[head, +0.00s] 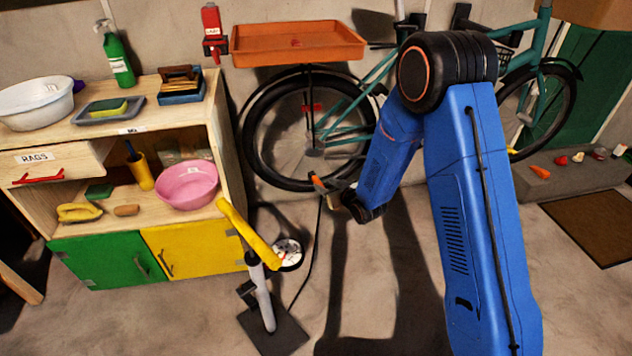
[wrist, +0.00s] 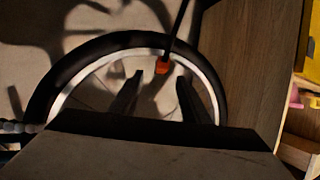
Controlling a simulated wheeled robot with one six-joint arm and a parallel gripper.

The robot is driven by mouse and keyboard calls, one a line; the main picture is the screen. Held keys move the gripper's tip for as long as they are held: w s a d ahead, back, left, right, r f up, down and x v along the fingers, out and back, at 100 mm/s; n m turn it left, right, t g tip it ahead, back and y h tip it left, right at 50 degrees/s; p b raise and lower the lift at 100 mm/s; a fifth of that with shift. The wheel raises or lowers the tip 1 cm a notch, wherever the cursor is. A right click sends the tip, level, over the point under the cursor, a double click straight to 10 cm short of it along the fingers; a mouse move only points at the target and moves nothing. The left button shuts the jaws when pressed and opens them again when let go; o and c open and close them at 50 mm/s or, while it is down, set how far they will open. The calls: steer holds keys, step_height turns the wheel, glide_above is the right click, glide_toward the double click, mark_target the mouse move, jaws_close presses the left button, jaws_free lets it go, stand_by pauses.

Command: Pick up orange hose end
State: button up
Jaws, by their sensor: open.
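The orange hose end (head: 317,183) shows in front of the bicycle's wheel in the head view, at the top of a thin black hose. In the wrist view the orange hose end (wrist: 162,68) appears just beyond my fingertips, nearer the right finger, with the dark hose running up from it. My gripper (head: 333,190) is open, close to the right of the hose end in the head view. In the wrist view the fingers of my gripper (wrist: 159,76) are apart with nothing clearly held. I cannot tell the exact gap to the hose end. The floor pump (head: 262,290) has a yellow handle.
A bicycle (head: 345,130) stands against the wall behind my gripper, below an orange tray (head: 297,46). A wooden cabinet (head: 222,125) with a pink bowl (head: 187,186) stands at the left. The floor right of the pump looks clear.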

mark_target(317, 180)
steer(key=shift+x, duration=4.2)
steer(key=shift+a+r, duration=0.1)
steer(key=shift+r, duration=0.05)
steer(key=shift+c, duration=0.7)
jaws_close()
